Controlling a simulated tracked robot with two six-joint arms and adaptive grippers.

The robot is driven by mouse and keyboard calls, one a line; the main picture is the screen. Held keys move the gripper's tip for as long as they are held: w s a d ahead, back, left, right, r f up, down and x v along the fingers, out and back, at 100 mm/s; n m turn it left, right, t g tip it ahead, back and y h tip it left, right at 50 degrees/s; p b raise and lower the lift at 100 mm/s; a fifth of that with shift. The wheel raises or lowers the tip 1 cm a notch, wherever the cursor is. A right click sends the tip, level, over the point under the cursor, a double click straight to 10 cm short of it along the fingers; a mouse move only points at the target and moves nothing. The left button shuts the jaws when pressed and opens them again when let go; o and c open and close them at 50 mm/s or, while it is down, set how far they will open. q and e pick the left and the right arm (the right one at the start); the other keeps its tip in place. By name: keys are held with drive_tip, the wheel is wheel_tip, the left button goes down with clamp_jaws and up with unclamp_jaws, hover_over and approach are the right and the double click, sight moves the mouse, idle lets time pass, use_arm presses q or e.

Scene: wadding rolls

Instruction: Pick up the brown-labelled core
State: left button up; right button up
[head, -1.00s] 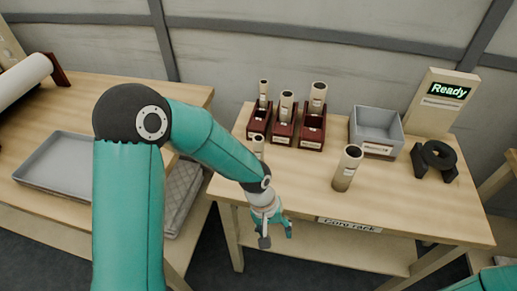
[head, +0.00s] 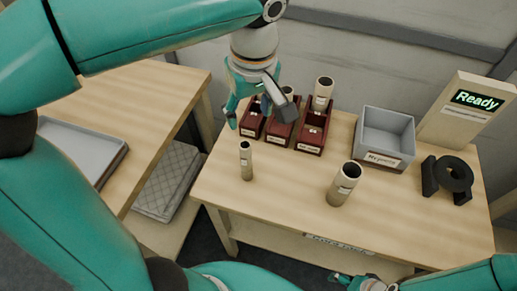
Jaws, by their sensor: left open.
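No brown label can be made out on any core. A thin core (head: 246,160) stands upright on the right-hand table, with a small pale label. A thicker core (head: 343,185) stands upright nearer the table's front. Another core (head: 323,92) stands in the right one of three dark red boxes (head: 310,138). A core top (head: 288,92) shows at the middle box, partly covered by my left gripper. My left gripper (head: 258,112) is open and points down above and in front of the left boxes, apart from the thin core. My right gripper (head: 362,284) is at the bottom edge, partly cut off.
A grey bin (head: 388,148) stands right of the boxes. Beside it are a black ring-shaped holder (head: 448,178) and a sign reading "Ready" (head: 476,100). A grey tray (head: 80,150) lies on the left table. The right table's (head: 290,195) middle is clear between the standing cores.

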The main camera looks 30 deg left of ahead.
sight(245, 145)
use_arm(q)
drive_tip(key=f, duration=0.3)
drive_tip(key=a+f, duration=0.1)
drive_tip(key=f, duration=0.3)
drive_tip(key=f+b, duration=0.1)
drive_tip(key=f, duration=0.2)
drive_tip(key=shift+w+a+f, duration=0.3)
drive_tip(key=shift+a+f, duration=0.05)
drive_tip(key=shift+w+a+f, duration=0.1)
drive_tip(key=shift+a+f, duration=0.1)
drive_tip(key=shift+f, duration=1.15)
drive_tip(key=shift+a+f, duration=0.2)
drive_tip(key=shift+f, duration=1.1)
drive_tip(key=shift+c, duration=0.3)
clamp_jaws()
drive_tip(key=shift+r, duration=0.2)
